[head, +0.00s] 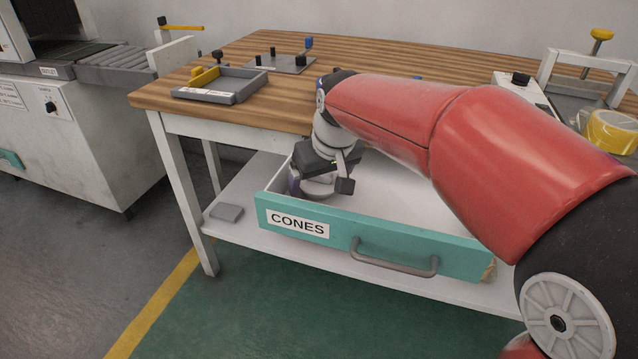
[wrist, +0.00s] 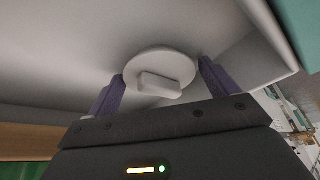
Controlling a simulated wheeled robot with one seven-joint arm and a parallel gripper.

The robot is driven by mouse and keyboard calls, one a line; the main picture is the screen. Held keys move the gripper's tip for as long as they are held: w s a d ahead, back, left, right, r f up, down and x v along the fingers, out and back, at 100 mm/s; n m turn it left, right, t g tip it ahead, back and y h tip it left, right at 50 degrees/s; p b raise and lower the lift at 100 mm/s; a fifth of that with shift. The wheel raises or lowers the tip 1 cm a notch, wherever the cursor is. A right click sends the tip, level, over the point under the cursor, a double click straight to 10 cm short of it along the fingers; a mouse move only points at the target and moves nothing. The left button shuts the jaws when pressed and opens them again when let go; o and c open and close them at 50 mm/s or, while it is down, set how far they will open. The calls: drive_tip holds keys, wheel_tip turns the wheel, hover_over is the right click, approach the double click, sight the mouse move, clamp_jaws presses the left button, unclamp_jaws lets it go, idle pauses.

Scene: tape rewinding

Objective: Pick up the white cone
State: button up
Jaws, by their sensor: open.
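The white cone (wrist: 158,65) shows in the wrist view as a pale round shape with a raised block on its face. It lies inside the white drawer, whose teal front (head: 400,243) is labelled CONES. My gripper (wrist: 162,72) is open, with one purple finger on each side of the cone. I cannot tell whether the fingers touch it. In the head view my gripper (head: 318,185) reaches down into the left part of the open drawer, and the cone is hidden there.
The wooden tabletop (head: 400,52) overhangs the drawer behind my gripper. The drawer's front and left wall stand close by. A grey tray (head: 225,92) and a plate with pegs (head: 285,64) sit on the table. A small grey block (head: 227,212) lies on the lower shelf.

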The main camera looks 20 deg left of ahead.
drive_tip(key=shift+c, duration=0.4)
drive_tip(key=c, duration=0.7)
